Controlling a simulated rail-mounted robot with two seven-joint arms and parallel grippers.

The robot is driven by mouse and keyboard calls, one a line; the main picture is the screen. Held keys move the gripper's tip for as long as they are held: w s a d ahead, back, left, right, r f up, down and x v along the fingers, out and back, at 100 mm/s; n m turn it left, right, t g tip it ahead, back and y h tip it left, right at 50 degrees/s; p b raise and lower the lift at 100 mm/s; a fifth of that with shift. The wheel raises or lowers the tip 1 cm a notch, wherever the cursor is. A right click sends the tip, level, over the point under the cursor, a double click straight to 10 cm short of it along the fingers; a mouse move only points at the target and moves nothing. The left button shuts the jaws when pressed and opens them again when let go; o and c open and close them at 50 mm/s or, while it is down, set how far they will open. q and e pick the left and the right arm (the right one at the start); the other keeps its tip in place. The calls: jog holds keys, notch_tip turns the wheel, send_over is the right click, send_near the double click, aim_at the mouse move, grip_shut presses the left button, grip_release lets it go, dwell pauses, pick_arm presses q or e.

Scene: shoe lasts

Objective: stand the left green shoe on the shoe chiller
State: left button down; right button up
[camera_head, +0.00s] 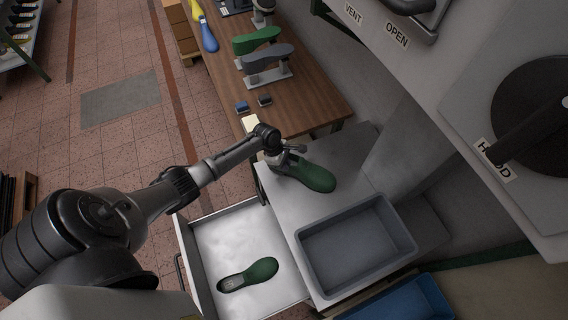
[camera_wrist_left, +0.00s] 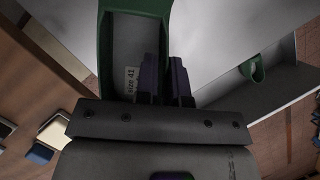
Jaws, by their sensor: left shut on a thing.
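My left gripper (camera_head: 287,152) is shut on a green shoe (camera_head: 317,178) at its heel end, with the rounded toe pointing down-right. The shoe is at or just above a grey steel top (camera_head: 285,210); I cannot tell whether it touches. In the left wrist view the held shoe (camera_wrist_left: 132,60) shows its grey inside and a "SIZE 41" label beside the dark fingers (camera_wrist_left: 166,78). A second green shoe (camera_head: 262,269) lies in an open steel drawer (camera_head: 213,240) and shows small in the wrist view (camera_wrist_left: 252,68). No surface is marked as the chiller. My right gripper is out of view.
A grey bin (camera_head: 355,245) takes up the front of the steel top. A wooden table (camera_head: 310,105) behind carries a green and a grey shoe form on stands. A cabinet with a labelled hood (camera_head: 496,160) rises at the right. A blue crate (camera_head: 410,303) is at the bottom.

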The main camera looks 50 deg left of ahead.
pick_arm(q)
jog(key=c, duration=1.2)
grip_release()
jog(key=v, duration=1.2)
jog(key=shift+d, duration=0.1)
jog(key=s+d+f+m+y, duration=0.2)
jog(key=s+d+m+y, duration=0.1)
jog(key=s+d+m, duration=1.5)
jog(key=shift+s+d+r+m+t+y, duration=0.15)
jog(key=shift+s+d+r+m+t, duration=0.15)
jog(key=shift+s+r+m, duration=0.85)
jog(key=shift+s+d+r+m+t+y, duration=0.35)
jog(key=shift+s+r+m, duration=0.4)
jog(key=shift+m, duration=0.7)
jog(key=shift+s+d+r+m+t, duration=0.15)
jog(key=shift+s+d+r+m, duration=0.25)
jog(key=shift+s+r+m, duration=0.6)
